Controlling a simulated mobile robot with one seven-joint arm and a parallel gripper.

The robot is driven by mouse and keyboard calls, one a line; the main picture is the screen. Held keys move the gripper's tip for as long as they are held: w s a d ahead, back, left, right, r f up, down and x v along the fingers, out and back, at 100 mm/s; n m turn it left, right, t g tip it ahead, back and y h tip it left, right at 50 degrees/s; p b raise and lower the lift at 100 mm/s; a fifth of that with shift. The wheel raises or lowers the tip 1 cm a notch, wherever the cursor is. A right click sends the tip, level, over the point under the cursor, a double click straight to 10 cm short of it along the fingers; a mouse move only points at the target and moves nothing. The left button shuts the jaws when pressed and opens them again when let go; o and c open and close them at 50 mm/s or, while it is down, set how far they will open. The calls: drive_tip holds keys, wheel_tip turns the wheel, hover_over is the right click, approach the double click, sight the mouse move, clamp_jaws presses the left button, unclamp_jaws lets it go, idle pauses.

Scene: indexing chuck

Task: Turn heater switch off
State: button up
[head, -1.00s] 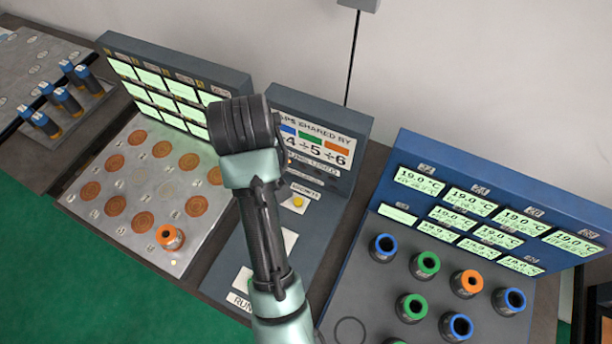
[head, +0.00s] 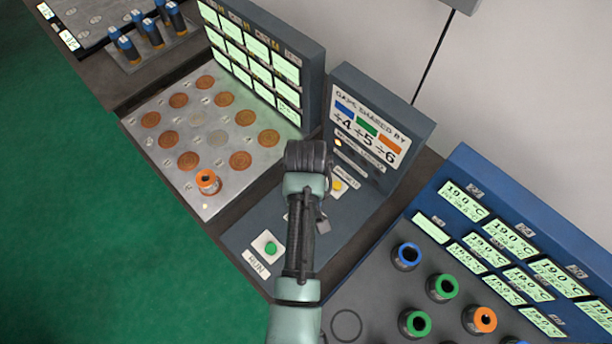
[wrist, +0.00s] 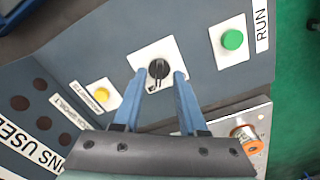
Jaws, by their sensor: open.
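The switch, a black rotary knob (wrist: 158,69), sits on a white square plate on the grey panel, near the middle of the wrist view. I read no heater label on it. My gripper (wrist: 161,77) is open, and its two blue fingers point at the panel, one on each side of the knob in the picture. I cannot tell whether they touch it or how far off they are. Nothing is held. In the head view my arm covers most of the knob's place on the middle panel.
A green RUN button (wrist: 232,39) is right of the knob, and a yellow button (wrist: 102,93) is to its left. An orange-ringed cup (head: 207,181) stands on the metal plate (head: 150,185). The blue console (head: 465,170) with temperature displays stands at right, with several ringed cups before it.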

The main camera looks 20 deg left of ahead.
drive_tip(key=shift+f, duration=1.1)
clamp_jaws()
